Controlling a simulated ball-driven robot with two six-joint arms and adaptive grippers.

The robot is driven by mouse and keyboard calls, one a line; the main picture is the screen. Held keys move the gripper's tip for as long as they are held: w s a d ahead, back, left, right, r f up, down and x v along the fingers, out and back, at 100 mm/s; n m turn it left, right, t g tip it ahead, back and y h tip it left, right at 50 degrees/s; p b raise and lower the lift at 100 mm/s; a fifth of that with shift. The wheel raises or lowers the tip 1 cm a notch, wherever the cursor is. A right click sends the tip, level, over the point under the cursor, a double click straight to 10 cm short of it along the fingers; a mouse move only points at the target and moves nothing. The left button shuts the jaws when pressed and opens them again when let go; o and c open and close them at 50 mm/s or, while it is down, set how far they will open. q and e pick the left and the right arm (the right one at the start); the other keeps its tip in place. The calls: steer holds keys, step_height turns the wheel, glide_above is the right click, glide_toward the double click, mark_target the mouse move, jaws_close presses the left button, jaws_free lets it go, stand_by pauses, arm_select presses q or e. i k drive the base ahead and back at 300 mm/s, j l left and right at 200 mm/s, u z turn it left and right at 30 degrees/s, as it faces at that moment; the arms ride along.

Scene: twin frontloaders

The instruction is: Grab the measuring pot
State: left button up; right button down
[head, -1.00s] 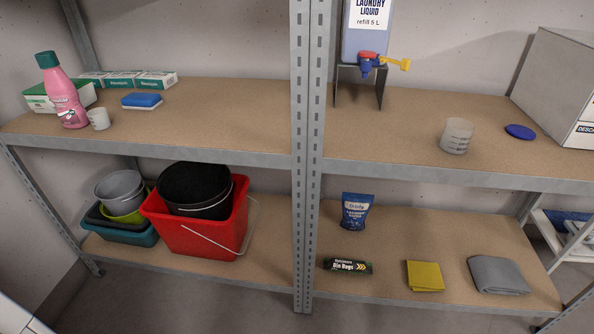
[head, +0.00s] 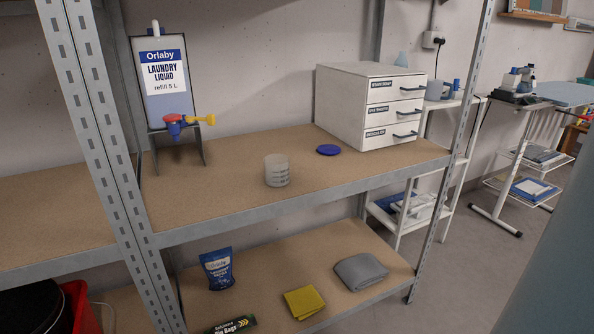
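The measuring pot (head: 277,171) is a small translucent cup with dark markings. It stands upright on the upper shelf (head: 230,200) in the head view, near the front edge. A blue round lid (head: 328,150) lies flat behind it to the right. Neither of my grippers shows in the head view.
A laundry liquid refill (head: 168,85) with a red and yellow tap sits on a dark stand left of the pot. A white drawer box (head: 370,105) stands at right. A metal upright (head: 100,140) divides the shelves.

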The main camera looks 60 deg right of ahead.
mark_target(277, 166)
steer(key=l+z, duration=0.2)
steer(key=z, duration=1.3)
steer(key=i+l+u, duration=0.6)
steer(key=l+u, duration=0.15)
steer(key=l, duration=0.25)
